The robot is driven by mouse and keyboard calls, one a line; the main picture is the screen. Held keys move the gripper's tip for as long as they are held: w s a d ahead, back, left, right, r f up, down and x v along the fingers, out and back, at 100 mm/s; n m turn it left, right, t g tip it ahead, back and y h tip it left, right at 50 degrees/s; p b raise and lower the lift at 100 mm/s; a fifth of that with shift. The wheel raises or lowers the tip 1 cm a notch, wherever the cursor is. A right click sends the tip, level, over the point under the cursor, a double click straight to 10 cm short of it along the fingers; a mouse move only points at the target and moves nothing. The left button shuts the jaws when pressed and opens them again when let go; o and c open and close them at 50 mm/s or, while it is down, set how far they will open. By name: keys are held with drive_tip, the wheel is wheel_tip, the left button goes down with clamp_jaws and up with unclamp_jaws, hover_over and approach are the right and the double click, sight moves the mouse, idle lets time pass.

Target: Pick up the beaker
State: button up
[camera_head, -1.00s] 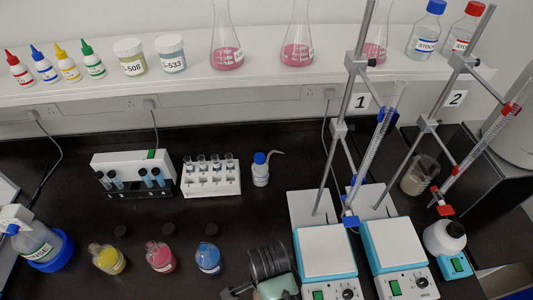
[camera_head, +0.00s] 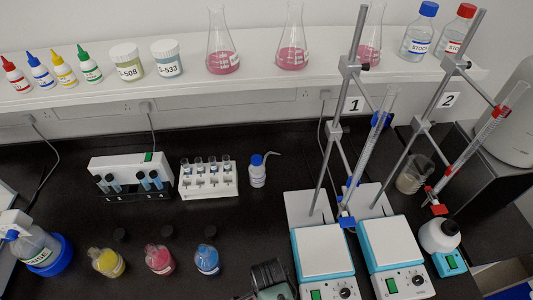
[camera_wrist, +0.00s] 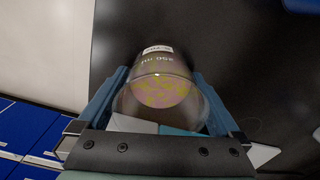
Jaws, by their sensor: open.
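A clear glass beaker (camera_wrist: 160,100) with a white label and white markings fills the middle of the wrist view. Pinkish-yellow patches show inside it. My gripper (camera_wrist: 157,78) is open, with one blue finger on each side of the beaker. The fingers look close to the glass, but I cannot tell whether they touch it. The gripper's fingers do not show in the head view. There, a glass beaker (camera_head: 412,175) with brownish contents stands behind the right burette stand. I cannot tell whether it is the same beaker.
Two white-and-blue stirrers (camera_head: 322,255) (camera_head: 390,245) with tall stands and burettes fill the right. Several bottles (camera_head: 159,259) and tube racks (camera_head: 210,178) stand at left on the black bench. Blue objects (camera_wrist: 30,120) lie left in the wrist view.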

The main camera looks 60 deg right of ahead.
drive_tip(key=shift+c, duration=0.3)
drive_tip(key=c, duration=1.4)
drive_tip(key=shift+r, duration=0.1)
wheel_tip(320, 180, up, 10)
drive_tip(key=shift+b, duration=0.35)
